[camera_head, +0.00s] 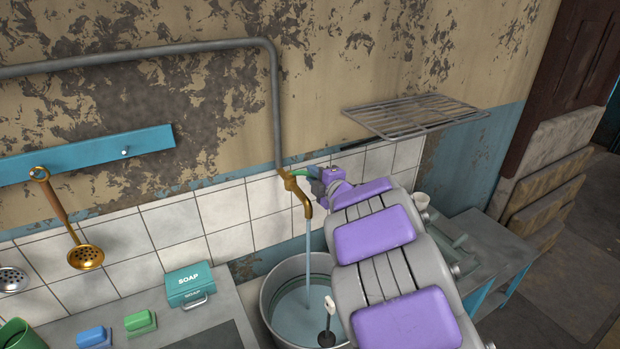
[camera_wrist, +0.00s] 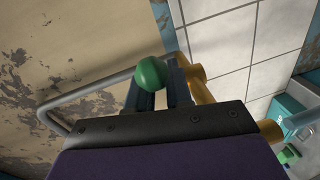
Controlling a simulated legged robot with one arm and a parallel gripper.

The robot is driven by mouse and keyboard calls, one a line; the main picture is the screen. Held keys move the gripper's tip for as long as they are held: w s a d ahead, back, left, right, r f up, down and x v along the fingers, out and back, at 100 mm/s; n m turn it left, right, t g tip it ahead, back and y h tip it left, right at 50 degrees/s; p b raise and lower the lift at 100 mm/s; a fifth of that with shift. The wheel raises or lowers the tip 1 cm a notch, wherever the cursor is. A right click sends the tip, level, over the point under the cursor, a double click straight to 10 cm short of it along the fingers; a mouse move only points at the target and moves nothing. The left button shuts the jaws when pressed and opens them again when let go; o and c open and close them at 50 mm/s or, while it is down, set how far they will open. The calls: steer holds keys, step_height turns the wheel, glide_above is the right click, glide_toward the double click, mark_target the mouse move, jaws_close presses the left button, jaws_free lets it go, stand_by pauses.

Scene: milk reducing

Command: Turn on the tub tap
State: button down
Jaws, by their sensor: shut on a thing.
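The brass tap (camera_head: 294,184) hangs on the end of the grey wall pipe, and water (camera_head: 308,245) streams from its spout into the metal tub (camera_head: 268,306) below. My gripper (camera_head: 310,173) is at the tap from the right, shut on the green tap handle (camera_head: 297,172). In the wrist view the round green knob of the handle (camera_wrist: 152,74) sits between the dark fingers, and the brass tap body (camera_wrist: 206,93) is just beside them. The tub holds water; its right side is hidden behind my arm.
A wire rack (camera_head: 415,116) juts from the wall at right. A soap box (camera_head: 188,285), a green block (camera_head: 140,323) and a blue block (camera_head: 94,337) are on the counter at left. A dark stick with a white tip (camera_head: 328,322) shows at the tub.

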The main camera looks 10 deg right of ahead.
steer(key=shift+d+f, duration=0.3)
steer(key=shift+d, duration=0.1)
steer(key=c, duration=1.4)
jaws_free()
steer(key=shift+d, duration=0.15)
steer(key=shift+o, duration=1.4)
steer(key=shift+d+r, duration=0.15)
steer(key=shift+d, duration=0.25)
steer(key=shift+a, duration=0.15)
